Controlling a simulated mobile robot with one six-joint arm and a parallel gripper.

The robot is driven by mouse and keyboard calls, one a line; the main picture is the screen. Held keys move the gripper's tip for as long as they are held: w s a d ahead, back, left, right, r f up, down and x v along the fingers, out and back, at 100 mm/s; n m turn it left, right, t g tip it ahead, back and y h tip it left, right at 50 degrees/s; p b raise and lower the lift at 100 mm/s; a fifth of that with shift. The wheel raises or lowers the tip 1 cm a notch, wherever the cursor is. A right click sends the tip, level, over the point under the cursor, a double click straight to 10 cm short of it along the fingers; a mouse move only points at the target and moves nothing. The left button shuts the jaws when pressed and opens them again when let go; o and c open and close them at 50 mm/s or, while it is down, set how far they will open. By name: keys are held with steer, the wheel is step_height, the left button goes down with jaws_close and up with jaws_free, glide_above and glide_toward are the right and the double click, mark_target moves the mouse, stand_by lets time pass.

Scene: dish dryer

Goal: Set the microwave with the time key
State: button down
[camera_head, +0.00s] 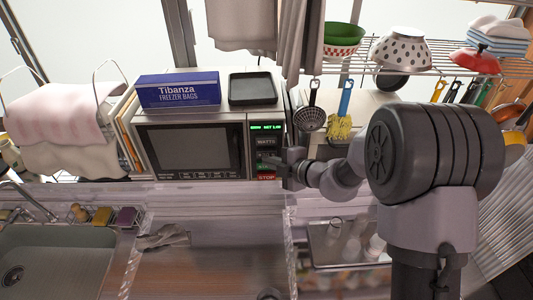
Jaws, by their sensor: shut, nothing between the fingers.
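The microwave (192,173) stands on the counter at the back, left of centre, its door shut. Its control panel (265,143) is at its right side. A green display shows at the top, a dark key labelled like "WATTS" below it, and a red "STOP" key at the bottom. My gripper (270,160) is shut and empty, its tips in front of the panel's lower middle. It covers part of the keys there, so I cannot read the time key or tell whether the tips touch it.
A blue freezer bag box (178,92) and a dark tray (250,88) lie on top of the microwave. A slotted ladle (312,118) and a yellow brush (340,126) hang just right of it. A sink (60,260) is at the lower left.

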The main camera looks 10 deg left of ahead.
steer(key=shift+w+a+p, duration=0.2)
steer(key=shift+w+p, duration=0.4)
steer(key=shift+w, duration=0.2)
stand_by(0.9)
steer(key=shift+s, duration=0.15)
steer(key=shift+s+d, duration=0.15)
steer(key=shift+s, duration=0.4)
steer(key=shift+s+d, duration=0.15)
steer(key=shift+s, duration=0.4)
steer(key=s, duration=0.2)
steer(key=s+d, duration=0.1)
steer(key=s, duration=0.2)
steer(key=shift+d+b, duration=0.15)
steer(key=shift+b, duration=0.2)
steer(key=shift+w, duration=0.1)
